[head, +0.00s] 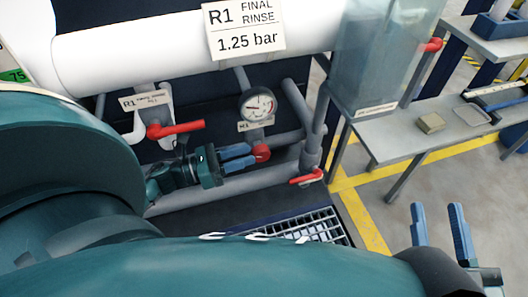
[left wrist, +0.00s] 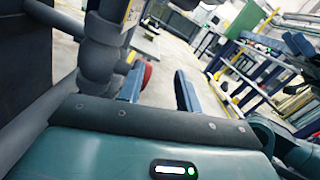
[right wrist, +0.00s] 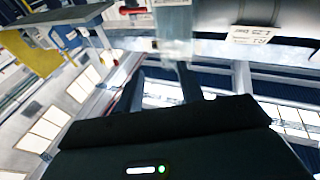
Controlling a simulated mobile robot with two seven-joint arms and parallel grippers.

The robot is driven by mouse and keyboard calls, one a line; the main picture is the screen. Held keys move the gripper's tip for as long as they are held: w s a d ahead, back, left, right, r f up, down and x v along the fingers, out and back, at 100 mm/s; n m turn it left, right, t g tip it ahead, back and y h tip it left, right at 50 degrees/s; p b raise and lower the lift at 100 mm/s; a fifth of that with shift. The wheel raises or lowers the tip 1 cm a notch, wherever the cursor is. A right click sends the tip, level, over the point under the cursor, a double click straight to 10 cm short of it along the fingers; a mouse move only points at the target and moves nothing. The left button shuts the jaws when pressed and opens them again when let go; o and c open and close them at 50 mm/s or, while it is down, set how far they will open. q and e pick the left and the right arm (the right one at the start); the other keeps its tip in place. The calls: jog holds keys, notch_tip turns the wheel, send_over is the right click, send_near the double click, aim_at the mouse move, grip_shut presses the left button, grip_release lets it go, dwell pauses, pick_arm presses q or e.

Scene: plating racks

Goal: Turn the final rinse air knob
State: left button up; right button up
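The red air knob (head: 262,153) sits on the pipe just below the round pressure gauge (head: 258,105), under the R1 FINAL RINSE 1.25 bar sign (head: 243,28). My left gripper (head: 251,155) points at the knob from the left, its two blue fingers apart, tips close to it. In the left wrist view the red knob (left wrist: 147,76) shows between the spread fingers, nearer the left one. Whether a finger touches it cannot be told. My right gripper (head: 437,208) is open and empty over the floor at the lower right.
A red lever (head: 176,129) with an R1 FINAL RINSE label stands left of the gauge. Another red lever (head: 306,177) is at lower right of the knob. A grey bench (head: 400,137) holds small items. Pipes and a floor grating (head: 318,228) lie close by.

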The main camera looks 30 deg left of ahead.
aim_at(261, 150)
pick_arm(q)
jog(key=w+m, duration=0.1)
jog(key=w+d+f+m+b, duration=0.1)
jog(key=w, duration=0.1)
jog(key=w+d+f+m, duration=0.1)
jog(key=w, duration=0.1)
jog(key=shift+w+d, duration=0.1)
jog(key=shift+w, duration=0.15)
pick_arm(e)
jog(key=shift+w+d+r+t+y, duration=0.1)
jog(key=shift+w+r+t+y, duration=0.2)
jog(key=shift+r+y, duration=0.15)
pick_arm(q)
jog(key=shift+c, duration=0.5)
